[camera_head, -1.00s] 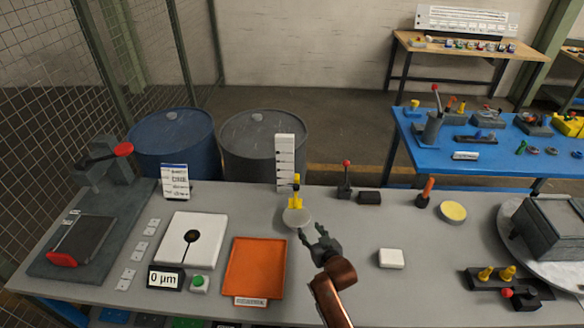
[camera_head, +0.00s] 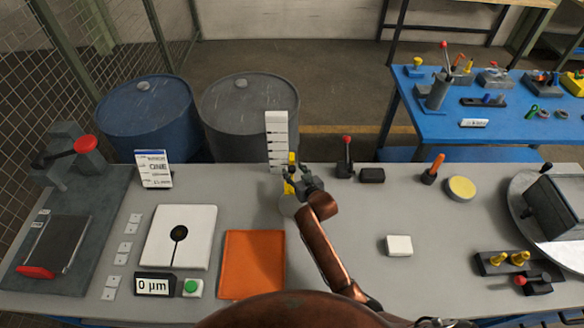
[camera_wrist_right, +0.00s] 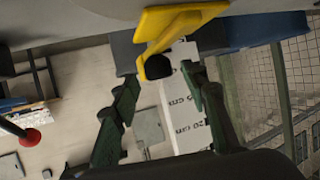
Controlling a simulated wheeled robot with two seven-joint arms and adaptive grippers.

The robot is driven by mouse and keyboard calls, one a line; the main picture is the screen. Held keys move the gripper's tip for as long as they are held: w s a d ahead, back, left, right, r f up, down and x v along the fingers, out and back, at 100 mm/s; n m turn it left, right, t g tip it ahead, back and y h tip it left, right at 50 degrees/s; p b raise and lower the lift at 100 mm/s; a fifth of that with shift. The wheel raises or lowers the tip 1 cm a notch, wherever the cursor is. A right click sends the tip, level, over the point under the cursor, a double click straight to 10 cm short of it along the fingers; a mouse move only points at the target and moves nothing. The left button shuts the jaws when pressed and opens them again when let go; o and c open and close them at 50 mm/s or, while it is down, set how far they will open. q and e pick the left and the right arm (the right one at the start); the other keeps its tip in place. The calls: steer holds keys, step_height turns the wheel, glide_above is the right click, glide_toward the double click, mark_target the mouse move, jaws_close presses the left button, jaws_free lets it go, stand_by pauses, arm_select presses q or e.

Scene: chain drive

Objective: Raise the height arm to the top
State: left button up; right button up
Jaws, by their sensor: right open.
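The height arm is a small yellow piece (camera_head: 289,187) low on an upright white scale (camera_head: 277,135) at the back of the grey bench. It also shows in the right wrist view (camera_wrist_right: 165,32), close in front of the fingers, beside the scale (camera_wrist_right: 187,105) with its "20 cm" marking. My right gripper (camera_head: 295,178) is at the yellow piece and partly hides it and the round grey base. In the right wrist view its two dark fingers (camera_wrist_right: 160,95) stand apart with nothing held between them. Whether a finger touches the yellow piece I cannot tell. My left gripper is not in view.
A red-knobbed lever (camera_head: 346,160) and a black block (camera_head: 372,175) stand right of the scale. An orange tray (camera_head: 252,265) and a white plate (camera_head: 195,220) lie to the left. Barrels (camera_head: 245,115) stand behind. Bench space around the white block (camera_head: 399,245) is clear.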

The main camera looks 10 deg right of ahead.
steer(key=shift+x, duration=1.35)
steer(key=shift+c, duration=0.5)
steer(key=shift+a, duration=0.1)
jaws_close()
steer(key=shift+r, duration=0.1)
